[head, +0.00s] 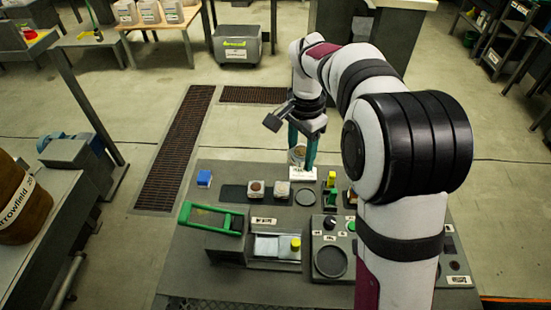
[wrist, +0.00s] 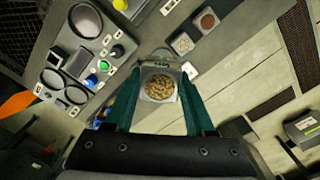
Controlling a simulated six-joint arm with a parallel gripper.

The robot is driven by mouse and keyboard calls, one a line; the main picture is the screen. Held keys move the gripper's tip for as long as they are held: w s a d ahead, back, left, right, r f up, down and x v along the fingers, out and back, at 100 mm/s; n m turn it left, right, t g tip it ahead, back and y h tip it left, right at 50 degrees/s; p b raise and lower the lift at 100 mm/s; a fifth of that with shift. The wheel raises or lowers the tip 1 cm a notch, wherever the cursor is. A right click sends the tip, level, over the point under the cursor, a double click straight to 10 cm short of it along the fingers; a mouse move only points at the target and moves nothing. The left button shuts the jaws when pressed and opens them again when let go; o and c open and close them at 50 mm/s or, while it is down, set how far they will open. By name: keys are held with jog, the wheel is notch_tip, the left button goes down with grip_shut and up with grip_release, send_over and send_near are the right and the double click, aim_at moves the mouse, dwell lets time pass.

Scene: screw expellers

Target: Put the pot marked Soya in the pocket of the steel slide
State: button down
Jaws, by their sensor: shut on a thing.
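My gripper (head: 303,146) hangs over the far edge of the grey bench, its teal fingers pointing down. In the wrist view the fingers (wrist: 158,98) are shut on a clear square pot (wrist: 160,88) of tan, bean-like grains. The held pot also shows between the fingers in the head view (head: 298,154); no Soya mark is readable on it. The steel slide (head: 272,246), with a yellow knob (head: 295,243), lies at the near side of the bench, left of my arm. Whether its pocket is empty I cannot tell.
Two other pots, one brown (head: 256,187) and one paler (head: 281,188), stand left of a white label block (head: 303,174). A green-handled frame (head: 212,217) and a blue block (head: 204,178) are further left. A knob panel (head: 333,235) lies right of the slide.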

jog(key=s+d+r+n, duration=0.5)
jog(key=s+n, duration=0.2)
jog(key=s, duration=0.1)
jog(key=shift+s+a+f+m, duration=0.7)
jog(key=shift+a+f+m, duration=1.55)
jog(key=shift+f, duration=1.15)
jog(key=shift+s+a+f+m, duration=0.65)
jog(key=shift+a+f+m, duration=1.1)
jog(key=shift+f+m, duration=1.35)
jog(key=shift+s+a+f+m, duration=0.7)
jog(key=shift+a+f+m, duration=1.4)
jog(key=shift+f, duration=1.65)
jog(key=shift+d+f, duration=0.1)
jog(key=shift+f, duration=0.4)
jog(key=shift+f, duration=0.35)
jog(key=shift+f, duration=0.15)
